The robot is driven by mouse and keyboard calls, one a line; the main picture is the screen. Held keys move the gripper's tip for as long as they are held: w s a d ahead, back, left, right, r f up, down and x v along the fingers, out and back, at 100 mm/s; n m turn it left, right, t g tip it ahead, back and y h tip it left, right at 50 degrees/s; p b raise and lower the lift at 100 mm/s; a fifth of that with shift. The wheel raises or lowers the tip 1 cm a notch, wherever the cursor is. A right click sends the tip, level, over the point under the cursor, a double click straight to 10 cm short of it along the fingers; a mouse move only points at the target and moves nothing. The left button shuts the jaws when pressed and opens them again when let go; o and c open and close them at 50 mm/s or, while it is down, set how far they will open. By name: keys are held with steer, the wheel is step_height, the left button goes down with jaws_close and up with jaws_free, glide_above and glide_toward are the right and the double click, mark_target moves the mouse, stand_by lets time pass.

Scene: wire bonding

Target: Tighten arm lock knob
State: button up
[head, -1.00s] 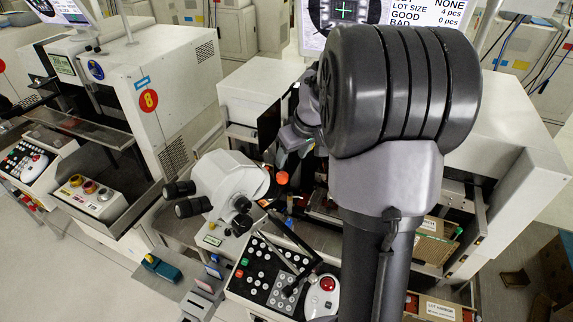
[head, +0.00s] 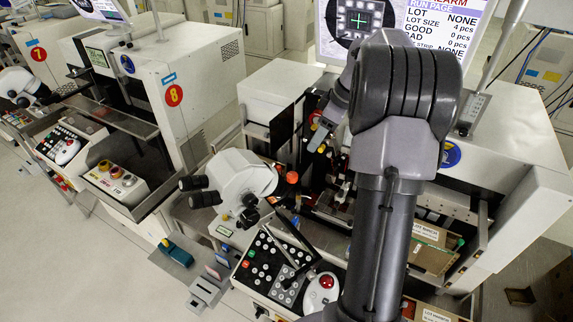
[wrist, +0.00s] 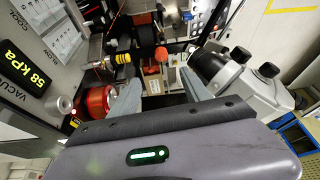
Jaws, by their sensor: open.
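An orange-red knob (head: 292,177) sits at the right of the white microscope (head: 245,178) in the head view; it is likely the arm lock knob. In the wrist view an orange-red knob (wrist: 161,54) shows ahead of my gripper (wrist: 160,80), in line with the gap between its fingers. My gripper is open, with nothing between the fingers. The knob looks apart from the fingertips.
A larger red cylinder (wrist: 95,101) is beside the left finger, near a lit vacuum display (wrist: 25,78). A button panel (head: 275,270) is below the microscope. A monitor (head: 390,30) stands behind my arm. Another machine (head: 150,90) is at the left; the floor between is partly free.

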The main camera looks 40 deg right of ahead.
mark_target(293, 175)
steer(key=shift+n, duration=0.6)
steer(key=b+x, duration=0.2)
steer(key=x, duration=1.5)
steer(key=shift+a+f+b, duration=0.15)
steer(key=shift+a+b, duration=0.05)
steer(key=shift+b, duration=0.1)
jaws_close()
